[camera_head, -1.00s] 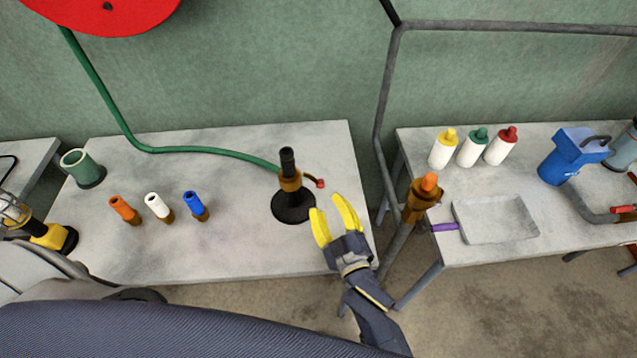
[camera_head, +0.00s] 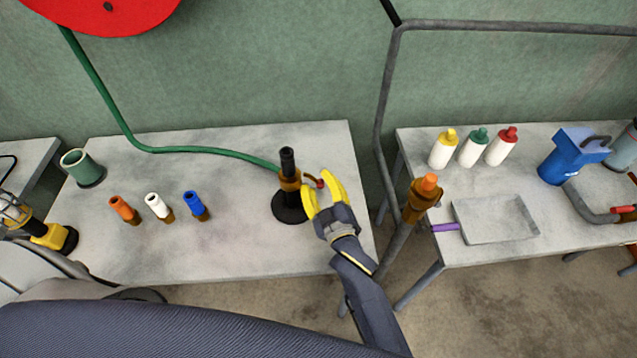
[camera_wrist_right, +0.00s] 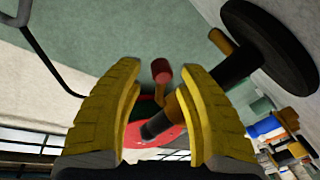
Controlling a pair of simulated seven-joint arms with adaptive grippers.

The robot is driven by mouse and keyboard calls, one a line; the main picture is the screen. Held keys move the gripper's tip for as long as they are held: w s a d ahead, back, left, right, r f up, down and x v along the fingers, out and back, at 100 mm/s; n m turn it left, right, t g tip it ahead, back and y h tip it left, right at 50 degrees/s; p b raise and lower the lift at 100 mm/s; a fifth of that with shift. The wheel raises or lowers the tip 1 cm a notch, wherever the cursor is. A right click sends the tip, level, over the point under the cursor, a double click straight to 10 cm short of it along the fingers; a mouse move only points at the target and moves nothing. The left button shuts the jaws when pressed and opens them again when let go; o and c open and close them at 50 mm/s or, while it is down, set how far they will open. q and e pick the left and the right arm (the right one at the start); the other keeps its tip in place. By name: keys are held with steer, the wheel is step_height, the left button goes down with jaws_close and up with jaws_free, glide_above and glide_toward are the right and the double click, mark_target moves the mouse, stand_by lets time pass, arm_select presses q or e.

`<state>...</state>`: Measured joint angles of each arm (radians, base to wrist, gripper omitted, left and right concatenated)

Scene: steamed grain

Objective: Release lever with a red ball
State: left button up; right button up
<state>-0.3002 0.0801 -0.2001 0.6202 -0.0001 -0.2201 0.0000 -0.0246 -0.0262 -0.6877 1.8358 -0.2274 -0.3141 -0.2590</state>
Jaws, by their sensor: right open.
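The lever's red ball (camera_head: 320,184) sticks out to the right of the brass collar (camera_head: 290,180) on a black upright nozzle (camera_head: 287,158) with a round black base (camera_head: 289,207). A green hose joins the collar from the left. My right gripper (camera_head: 322,188) is open, with its yellow fingers around the ball's place in the head view. In the right wrist view the red ball (camera_wrist_right: 161,71) shows between the open fingers (camera_wrist_right: 165,95), near their tips and apart from both. I cannot tell its exact depth.
Orange, white and blue nozzles (camera_head: 158,208) stand on the left of the table (camera_head: 230,245). A brown fitting with an orange tip (camera_head: 422,198) stands right of the gripper, near a grey pipe. A second table holds bottles (camera_head: 471,150) and a tray (camera_head: 495,220).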

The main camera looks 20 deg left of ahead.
steer(key=shift+c, duration=0.5)
jaws_close()
